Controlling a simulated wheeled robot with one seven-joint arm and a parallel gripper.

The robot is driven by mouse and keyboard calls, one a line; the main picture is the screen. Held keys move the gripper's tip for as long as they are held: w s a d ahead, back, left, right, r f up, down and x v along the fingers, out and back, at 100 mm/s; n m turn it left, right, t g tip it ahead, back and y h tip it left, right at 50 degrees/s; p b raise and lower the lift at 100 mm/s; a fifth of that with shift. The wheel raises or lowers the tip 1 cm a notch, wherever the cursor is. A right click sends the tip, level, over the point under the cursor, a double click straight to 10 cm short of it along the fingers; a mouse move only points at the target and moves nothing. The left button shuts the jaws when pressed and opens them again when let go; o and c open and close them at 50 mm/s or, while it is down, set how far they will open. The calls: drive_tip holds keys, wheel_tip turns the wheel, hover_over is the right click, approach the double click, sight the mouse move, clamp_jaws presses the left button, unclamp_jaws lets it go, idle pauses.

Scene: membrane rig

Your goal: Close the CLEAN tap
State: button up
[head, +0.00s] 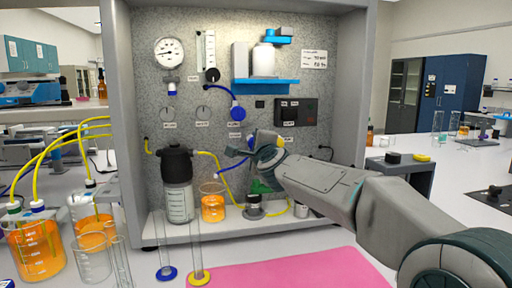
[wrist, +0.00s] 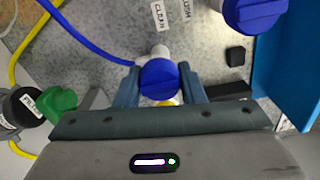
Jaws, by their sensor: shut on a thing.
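The CLEAN tap shows in the wrist view as a round blue knob (wrist: 160,79) on a pale stem against the speckled panel, with the CLEAN label (wrist: 158,16) above it. My gripper (wrist: 160,86) has one finger on each side of the knob and is shut on it. In the head view my gripper (head: 240,146) is at the panel, below the upper blue valve (head: 238,114). There the gripper hides most of the CLEAN tap. The knob's exact turn angle cannot be told.
A second blue knob (wrist: 255,10) and a blue shelf edge (wrist: 292,70) are close by on the right in the wrist view. A green knob (wrist: 58,103) is at left. Below the panel stand a black-topped vessel (head: 178,190) and a beaker of orange liquid (head: 212,205).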

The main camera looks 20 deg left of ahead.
idle(0.3)
drive_tip(key=o, duration=1)
drive_tip(key=shift+d, duration=0.1)
drive_tip(key=b+v, duration=0.6)
drive_tip(key=v, duration=0.7)
drive_tip(key=shift+s, duration=0.35)
drive_tip(key=shift+d, duration=0.15)
